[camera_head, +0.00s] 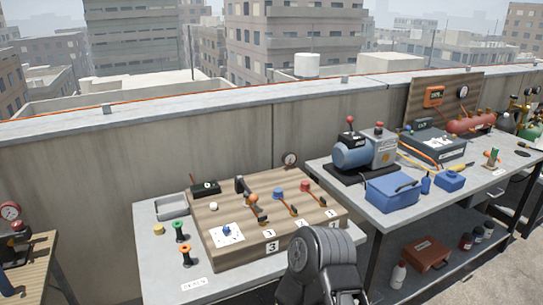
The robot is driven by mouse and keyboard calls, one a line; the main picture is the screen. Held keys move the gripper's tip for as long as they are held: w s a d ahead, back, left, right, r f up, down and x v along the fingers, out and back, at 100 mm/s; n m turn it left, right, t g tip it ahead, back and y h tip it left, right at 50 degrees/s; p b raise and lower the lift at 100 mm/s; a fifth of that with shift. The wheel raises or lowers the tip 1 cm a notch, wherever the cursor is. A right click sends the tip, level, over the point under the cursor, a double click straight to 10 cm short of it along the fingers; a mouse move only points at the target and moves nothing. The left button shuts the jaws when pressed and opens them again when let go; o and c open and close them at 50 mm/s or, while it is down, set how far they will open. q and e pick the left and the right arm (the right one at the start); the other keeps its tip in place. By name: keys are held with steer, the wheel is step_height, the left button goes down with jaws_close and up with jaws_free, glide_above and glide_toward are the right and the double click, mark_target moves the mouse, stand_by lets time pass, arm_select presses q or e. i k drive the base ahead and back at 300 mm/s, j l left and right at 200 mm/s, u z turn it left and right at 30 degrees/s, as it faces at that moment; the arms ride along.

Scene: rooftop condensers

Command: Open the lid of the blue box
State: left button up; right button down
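The blue box (392,194) sits on the front edge of the grey workbench at right. Its lid looks shut, and a dark handle lies across the top. A smaller blue container (450,181) stands to its right, with a small blue upright item (425,183) between them. A dark grey rounded part of my own arm rises at the bottom centre, in front of the left bench and apart from the blue box. Neither gripper's fingers show in this view.
A blue pump (354,153) stands just behind the box, beside a grey unit (384,147). A wooden board (220,249) with valves and levers lies on the left bench. A red-brown case (427,254) and bottles sit on the shelf below. A concrete parapet runs behind.

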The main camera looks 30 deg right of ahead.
mark_target(391, 186)
steer(key=z, duration=1.85)
